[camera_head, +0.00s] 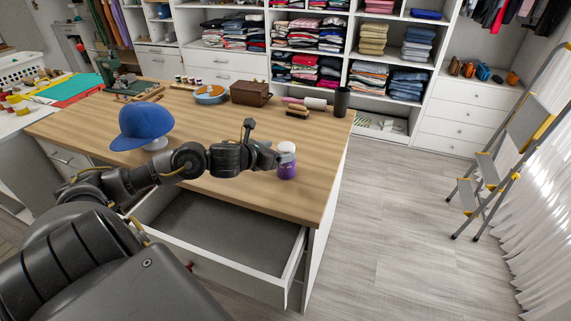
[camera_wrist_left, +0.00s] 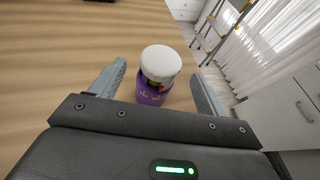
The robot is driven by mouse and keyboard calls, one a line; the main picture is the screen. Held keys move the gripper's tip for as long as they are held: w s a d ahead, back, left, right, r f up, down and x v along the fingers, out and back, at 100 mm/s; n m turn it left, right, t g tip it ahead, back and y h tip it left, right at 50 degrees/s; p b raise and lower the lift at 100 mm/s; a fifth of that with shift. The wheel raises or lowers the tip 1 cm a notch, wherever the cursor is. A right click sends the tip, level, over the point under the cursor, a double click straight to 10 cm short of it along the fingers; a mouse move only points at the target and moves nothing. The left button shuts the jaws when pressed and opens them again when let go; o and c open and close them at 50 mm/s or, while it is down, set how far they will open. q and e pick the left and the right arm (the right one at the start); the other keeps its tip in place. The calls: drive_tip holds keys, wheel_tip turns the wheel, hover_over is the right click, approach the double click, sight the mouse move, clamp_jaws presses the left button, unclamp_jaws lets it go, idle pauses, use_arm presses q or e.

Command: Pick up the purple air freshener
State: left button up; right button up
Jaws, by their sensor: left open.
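The purple air freshener (camera_head: 287,168) stands upright on the wooden counter, near its front right edge. It has a white cap and a purple body. In the left wrist view the air freshener (camera_wrist_left: 155,92) lies between the two fingers, with space visible on both sides. My left gripper (camera_head: 284,156) reaches in from the left at the air freshener and is open. In the left wrist view its fingers (camera_wrist_left: 160,90) are spread apart. My right gripper is not in view.
A blue cap (camera_head: 145,122) on a stand is left of my arm. An open, empty drawer (camera_head: 222,232) juts out below the counter (camera_head: 240,130). A dark cylinder (camera_head: 341,101), a brown box (camera_head: 250,93) and a bowl (camera_head: 209,94) stand farther back. A stepladder (camera_head: 500,150) is at right.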

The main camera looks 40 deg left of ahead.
sight(286, 150)
use_arm(q)
drive_tip(key=p+x, duration=0.2)
drive_tip(key=x, duration=0.2)
drive_tip(key=shift+w+f, duration=0.2)
drive_tip(key=shift+f, duration=0.05)
drive_tip(key=shift+w+f, duration=0.2)
drive_tip(key=shift+w, duration=0.05)
drive_tip(key=shift+c, duration=0.5)
drive_tip(key=c, duration=1.4)
drive_tip(key=shift+r, duration=0.1)
